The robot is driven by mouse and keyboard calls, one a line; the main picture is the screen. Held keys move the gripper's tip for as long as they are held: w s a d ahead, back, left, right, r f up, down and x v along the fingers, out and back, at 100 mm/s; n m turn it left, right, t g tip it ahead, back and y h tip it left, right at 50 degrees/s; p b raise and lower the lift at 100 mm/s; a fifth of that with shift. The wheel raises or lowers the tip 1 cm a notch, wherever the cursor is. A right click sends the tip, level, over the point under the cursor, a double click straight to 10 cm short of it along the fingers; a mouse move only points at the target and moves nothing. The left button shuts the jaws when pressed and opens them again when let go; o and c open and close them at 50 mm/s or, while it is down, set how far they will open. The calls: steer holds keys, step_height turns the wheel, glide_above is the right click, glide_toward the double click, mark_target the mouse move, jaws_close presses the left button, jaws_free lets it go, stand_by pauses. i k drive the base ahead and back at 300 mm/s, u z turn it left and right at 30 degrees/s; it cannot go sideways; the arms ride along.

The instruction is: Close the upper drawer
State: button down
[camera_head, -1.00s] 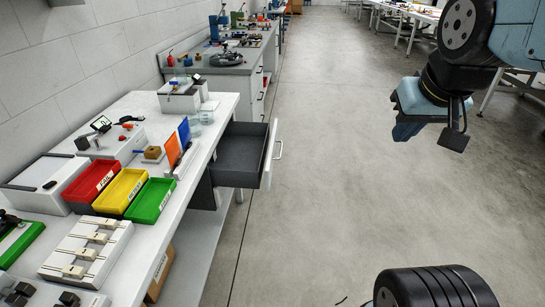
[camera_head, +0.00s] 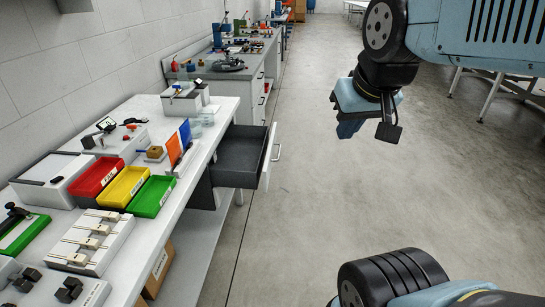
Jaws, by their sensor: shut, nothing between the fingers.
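The upper drawer (camera_head: 240,160) is pulled out from under the white workbench on the left. Its dark inside looks empty, and its white front with a pale handle (camera_head: 276,152) faces right. My gripper (camera_head: 366,132) hangs in the air to the right of the drawer, well apart from it, pointing down. Its fingers are shut with nothing between them. The drawer's far inner side is partly hidden by the bench edge.
The white workbench (camera_head: 205,150) holds red (camera_head: 94,178), yellow (camera_head: 122,187) and green (camera_head: 151,196) bins near its edge. A grey cabinet bench (camera_head: 246,85) stands behind. The concrete floor right of the drawer is clear.

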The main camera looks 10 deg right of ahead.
mark_target(241, 153)
steer(key=u, duration=0.05)
steer(key=i, duration=1)
steer(key=z, duration=0.05)
